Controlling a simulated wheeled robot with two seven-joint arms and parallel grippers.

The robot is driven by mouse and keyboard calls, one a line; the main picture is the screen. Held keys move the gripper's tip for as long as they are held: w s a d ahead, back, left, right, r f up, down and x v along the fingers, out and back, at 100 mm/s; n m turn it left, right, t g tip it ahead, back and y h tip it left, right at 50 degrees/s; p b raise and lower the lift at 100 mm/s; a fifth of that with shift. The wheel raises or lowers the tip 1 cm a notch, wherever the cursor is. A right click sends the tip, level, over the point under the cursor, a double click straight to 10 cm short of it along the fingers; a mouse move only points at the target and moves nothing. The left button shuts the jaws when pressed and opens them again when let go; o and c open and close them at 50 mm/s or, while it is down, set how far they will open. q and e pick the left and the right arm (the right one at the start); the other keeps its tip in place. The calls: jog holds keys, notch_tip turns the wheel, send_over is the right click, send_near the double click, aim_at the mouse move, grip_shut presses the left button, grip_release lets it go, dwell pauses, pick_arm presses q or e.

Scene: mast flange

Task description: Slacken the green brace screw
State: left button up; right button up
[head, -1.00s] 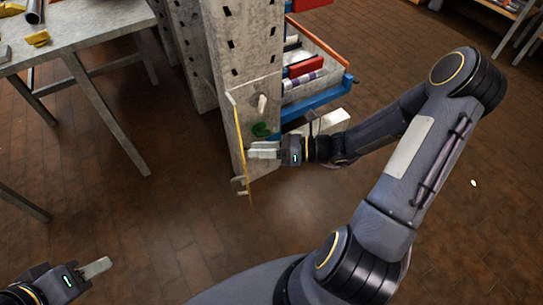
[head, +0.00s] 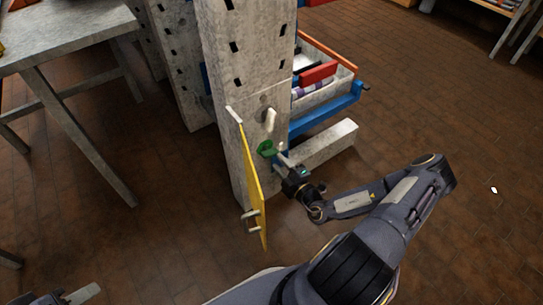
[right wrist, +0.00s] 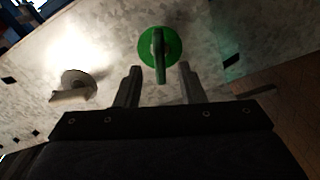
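The green brace screw (head: 266,149) sits on the face of the grey mast post (head: 250,75). In the right wrist view the green screw (right wrist: 159,55) shows a round head with a raised grip bar, seen upright in the picture. My right gripper (head: 281,160) is just in front of the screw. In the right wrist view its two fingers (right wrist: 158,82) stand apart, with the bar's lower end in line with the gap; I cannot tell whether they touch it. My left gripper (head: 82,294) is at the bottom left edge, mostly cut off.
A pale knob (head: 269,116) sits above the green screw, and shows at left in the wrist view (right wrist: 78,82). A yellow panel (head: 253,185) with a handle (head: 250,219) stands out left of the screw. A blue-edged drawer (head: 325,110) is behind right. A grey table (head: 70,40) stands left.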

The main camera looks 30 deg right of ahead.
aim_at(270, 152)
jog(key=w, duration=0.2)
jog(key=w+b, duration=0.1)
jog(key=w, duration=0.1)
jog(key=w+b, duration=0.1)
jog(key=w, duration=0.1)
jog(key=shift+a, duration=0.25)
jog(key=shift+c, duration=1)
jog(key=shift+s, duration=0.1)
grip_shut()
